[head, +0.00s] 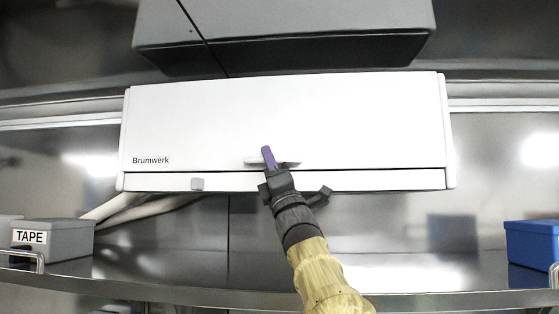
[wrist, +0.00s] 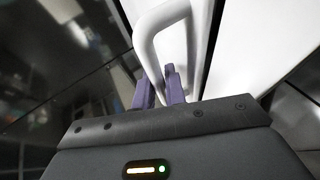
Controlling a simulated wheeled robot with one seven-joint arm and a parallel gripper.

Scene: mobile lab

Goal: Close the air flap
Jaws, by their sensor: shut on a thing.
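A white wall unit marked "Brumwerk" (head: 200,120) fills the middle of the head view. A white bar handle (head: 290,163) sits low on its wide front panel. Below that panel runs a narrow white strip (head: 380,180), with a thin dark gap between them. I cannot tell which part is the air flap or how far it stands open. My gripper (head: 268,156) reaches up from below and is shut on the handle. In the wrist view, the purple fingers of my gripper (wrist: 160,87) are at the looped white handle (wrist: 150,42), and the far finger is partly hidden.
A grey box labelled TAPE (head: 60,243) stands on the metal shelf (head: 180,284) at left. A blue bin (head: 530,243) stands at right. A grey cabinet (head: 290,35) hangs above the unit. Pale hoses (head: 135,207) run below the unit's left side. The shelf's middle is clear.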

